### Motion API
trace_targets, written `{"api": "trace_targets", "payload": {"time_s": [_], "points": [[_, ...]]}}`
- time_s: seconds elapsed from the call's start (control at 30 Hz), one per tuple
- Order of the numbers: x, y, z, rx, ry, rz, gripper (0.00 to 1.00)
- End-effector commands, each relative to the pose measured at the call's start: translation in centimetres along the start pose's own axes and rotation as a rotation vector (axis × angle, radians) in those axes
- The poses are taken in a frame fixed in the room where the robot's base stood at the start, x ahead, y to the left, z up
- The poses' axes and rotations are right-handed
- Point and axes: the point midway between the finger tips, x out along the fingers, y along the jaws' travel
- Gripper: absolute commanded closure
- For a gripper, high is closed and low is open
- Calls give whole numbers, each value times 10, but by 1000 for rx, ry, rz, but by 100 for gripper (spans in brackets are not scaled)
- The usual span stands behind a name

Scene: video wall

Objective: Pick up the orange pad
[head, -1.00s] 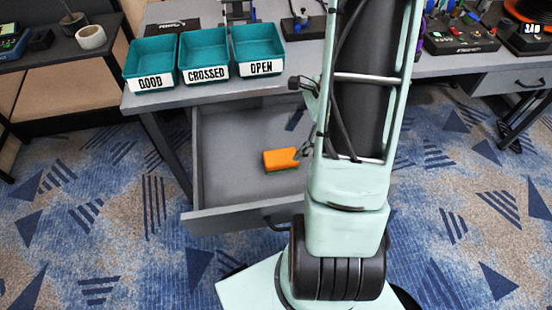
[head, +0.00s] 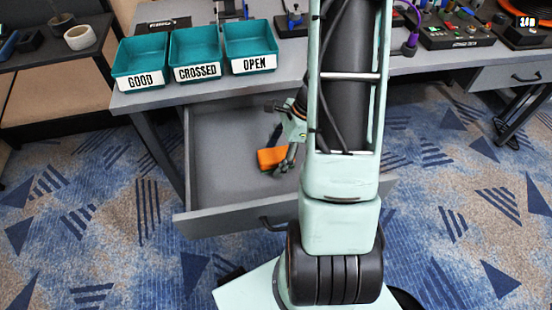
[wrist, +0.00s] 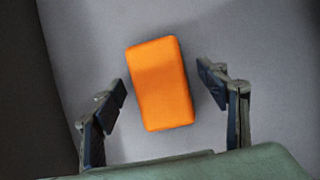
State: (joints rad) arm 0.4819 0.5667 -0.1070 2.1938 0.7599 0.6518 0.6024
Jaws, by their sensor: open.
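The orange pad (wrist: 160,84) lies on the grey floor of the open drawer (head: 225,185), slightly tilted in the wrist view. In the head view the pad (head: 270,158) shows near the drawer's middle, partly hidden by my gripper (head: 287,150). In the wrist view my gripper (wrist: 166,100) is open, with one finger on each side of the pad's near part. Gaps show between the pad and both fingers. Whether the fingertips are level with the pad is hard to tell.
The drawer's front panel (head: 230,219) and side walls surround the pad. Three teal bins labelled GOOD (head: 141,62), CROSSED (head: 195,54) and OPEN (head: 249,47) stand on the desk above.

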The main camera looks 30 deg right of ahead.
Motion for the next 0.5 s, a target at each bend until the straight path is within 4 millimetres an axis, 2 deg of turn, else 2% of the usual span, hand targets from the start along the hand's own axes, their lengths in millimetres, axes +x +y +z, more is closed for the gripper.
{"api": "trace_targets", "payload": {"time_s": [0.5], "points": [[4,0,-2,0,0,0,33]]}}
